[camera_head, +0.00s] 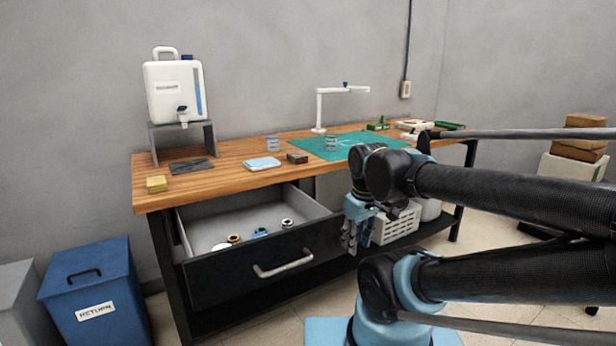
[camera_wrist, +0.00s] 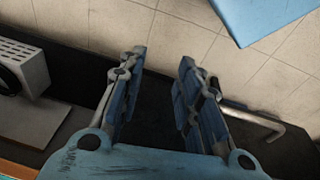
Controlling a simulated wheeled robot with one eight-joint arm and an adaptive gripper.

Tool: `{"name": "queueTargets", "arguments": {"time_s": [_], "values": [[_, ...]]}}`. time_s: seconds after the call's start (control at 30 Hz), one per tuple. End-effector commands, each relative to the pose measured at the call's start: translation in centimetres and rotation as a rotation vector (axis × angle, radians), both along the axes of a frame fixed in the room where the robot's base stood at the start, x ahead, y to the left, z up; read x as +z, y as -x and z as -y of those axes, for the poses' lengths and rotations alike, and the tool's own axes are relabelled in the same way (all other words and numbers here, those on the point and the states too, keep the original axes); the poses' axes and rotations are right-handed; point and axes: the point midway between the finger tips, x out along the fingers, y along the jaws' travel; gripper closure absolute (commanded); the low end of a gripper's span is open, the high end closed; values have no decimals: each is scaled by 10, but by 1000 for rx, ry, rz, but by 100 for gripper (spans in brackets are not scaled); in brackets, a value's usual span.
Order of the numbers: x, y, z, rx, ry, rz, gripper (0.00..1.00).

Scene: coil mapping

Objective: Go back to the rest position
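My gripper (camera_head: 356,232) hangs pointing down in front of the workbench, just right of the open drawer (camera_head: 215,278), in the head view. In the wrist view my gripper (camera_wrist: 156,85) has its two blue-padded fingers apart, with nothing between them. Below them are the dark drawer front, its pale handle (camera_wrist: 255,120) and the tiled floor. My arm reaches in from the right of the head view and covers part of the bench's right side.
The wooden bench (camera_head: 220,180) holds a white dispenser (camera_head: 175,92) on a stand, a yellow sponge (camera_head: 156,184), a green mat (camera_head: 310,146) and a white lamp (camera_head: 320,105). The open drawer holds several coils. A blue return bin (camera_head: 95,290) stands left. A white basket (camera_head: 398,226) sits under the bench.

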Motion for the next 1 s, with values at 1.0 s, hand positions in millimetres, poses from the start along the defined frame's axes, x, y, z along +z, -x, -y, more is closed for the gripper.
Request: {"name": "queueTargets", "arguments": {"time_s": [1.0], "values": [[-37, 12, 59, -603, -84, 2, 69]]}}
